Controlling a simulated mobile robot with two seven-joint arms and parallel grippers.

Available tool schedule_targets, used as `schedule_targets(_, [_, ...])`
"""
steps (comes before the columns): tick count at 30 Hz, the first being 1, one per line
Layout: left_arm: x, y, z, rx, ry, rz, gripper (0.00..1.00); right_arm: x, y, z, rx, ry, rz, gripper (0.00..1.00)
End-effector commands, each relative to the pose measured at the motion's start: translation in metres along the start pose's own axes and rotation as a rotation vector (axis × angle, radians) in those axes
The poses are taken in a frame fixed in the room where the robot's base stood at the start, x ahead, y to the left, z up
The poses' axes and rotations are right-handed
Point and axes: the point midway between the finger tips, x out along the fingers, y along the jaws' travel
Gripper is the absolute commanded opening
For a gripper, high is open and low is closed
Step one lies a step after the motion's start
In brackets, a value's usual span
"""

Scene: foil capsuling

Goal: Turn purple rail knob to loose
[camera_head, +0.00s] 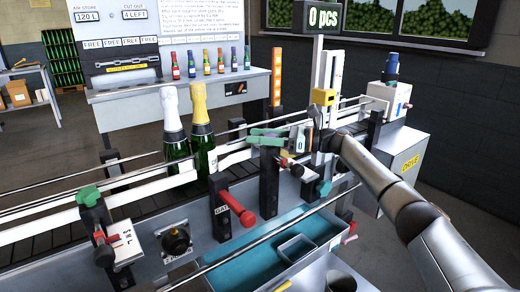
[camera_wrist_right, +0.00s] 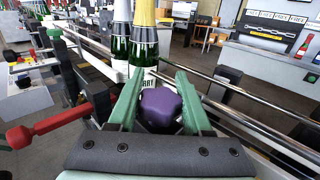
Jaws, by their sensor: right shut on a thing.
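The purple rail knob (camera_wrist_right: 160,105) sits between the two green fingers of my right gripper (camera_wrist_right: 160,98) in the right wrist view. The fingers stand on either side of it and are shut on it. In the head view my right gripper (camera_head: 262,137) reaches in from the right, its green fingers over a dark post at the conveyor's front rail. I cannot make out the purple knob there, and no loose or tight marking can be read. My left gripper is not in view.
Two bottles, one white-topped (camera_head: 174,125) and one gold-topped (camera_head: 202,130), stand on the conveyor left of my gripper. A red handle (camera_head: 238,208) sticks out below. A green knob (camera_head: 88,195) tops another post at left. A blue tray (camera_head: 235,272) lies in front.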

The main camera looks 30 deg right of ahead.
Motion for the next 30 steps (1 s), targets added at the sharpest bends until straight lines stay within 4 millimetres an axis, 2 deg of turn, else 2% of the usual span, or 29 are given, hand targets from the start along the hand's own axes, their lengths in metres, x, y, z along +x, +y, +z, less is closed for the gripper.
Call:
schedule_targets(1, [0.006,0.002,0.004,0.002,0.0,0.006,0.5,0.001,-0.001,0.0,-0.001,-0.009,0.015,0.0])
schedule_targets(9, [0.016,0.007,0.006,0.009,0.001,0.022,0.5,0.001,0.003,0.002,0.0,-0.009,0.093,0.0])
schedule_targets(29, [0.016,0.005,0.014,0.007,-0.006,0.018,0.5,0.002,0.005,0.004,-0.001,-0.009,0.128,0.0])
schedule_targets(30, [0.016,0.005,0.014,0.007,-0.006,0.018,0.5,0.002,0.005,0.004,-0.001,-0.01,0.128,0.51])
